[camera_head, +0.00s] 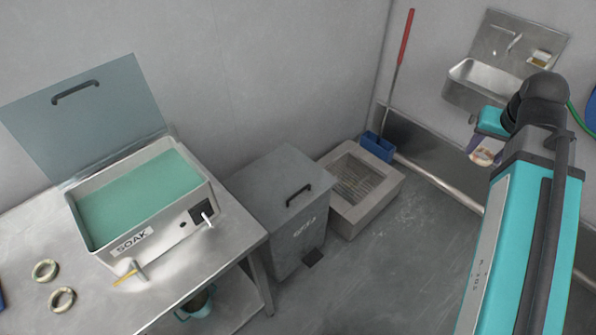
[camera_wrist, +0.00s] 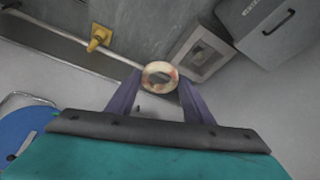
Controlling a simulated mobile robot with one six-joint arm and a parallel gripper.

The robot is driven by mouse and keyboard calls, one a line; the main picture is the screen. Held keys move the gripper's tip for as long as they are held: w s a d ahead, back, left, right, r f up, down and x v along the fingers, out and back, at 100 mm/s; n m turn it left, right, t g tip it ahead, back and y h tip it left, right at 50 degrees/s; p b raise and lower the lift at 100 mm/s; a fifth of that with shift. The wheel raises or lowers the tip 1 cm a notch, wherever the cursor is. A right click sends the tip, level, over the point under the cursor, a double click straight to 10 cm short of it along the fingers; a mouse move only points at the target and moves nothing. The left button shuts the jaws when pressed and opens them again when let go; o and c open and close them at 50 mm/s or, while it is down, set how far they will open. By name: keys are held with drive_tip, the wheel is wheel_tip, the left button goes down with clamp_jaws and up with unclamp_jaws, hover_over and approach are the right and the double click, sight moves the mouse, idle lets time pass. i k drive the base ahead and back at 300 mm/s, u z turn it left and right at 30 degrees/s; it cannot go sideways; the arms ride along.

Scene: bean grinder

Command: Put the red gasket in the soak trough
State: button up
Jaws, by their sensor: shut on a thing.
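The soak trough (camera_head: 196,205) is a pale metal box marked SOAK on the steel table at the left, filled with green liquid. Its grey-blue lid (camera_head: 110,115) stands open behind it. My gripper (camera_head: 484,148) is at the upper right in the head view, far from the trough. It is shut on a ring-shaped gasket, seen between both purple fingers in the wrist view (camera_wrist: 160,88). This gasket (camera_wrist: 147,76) looks cream with reddish patches, not plainly red. Two more pale rings, one (camera_head: 45,270) behind the other (camera_head: 62,300), lie on the table left of the trough.
A lidded grey bin (camera_head: 275,205) and a low floor basin (camera_head: 395,182) with a blue box (camera_head: 378,147) stand right of the table (camera_head: 215,265). A wall sink (camera_head: 480,85) hangs behind my arm. Open floor lies between the table and my arm.

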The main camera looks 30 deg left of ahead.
sight(147, 205)
drive_tip(key=z, duration=0.05)
drive_tip(key=k, duration=0.15)
drive_tip(key=u, duration=3)
drive_tip(key=k, duration=0.1)
drive_tip(key=u, duration=0.8)
drive_tip(key=i, duration=0.3)
drive_tip(key=z, duration=0.05)
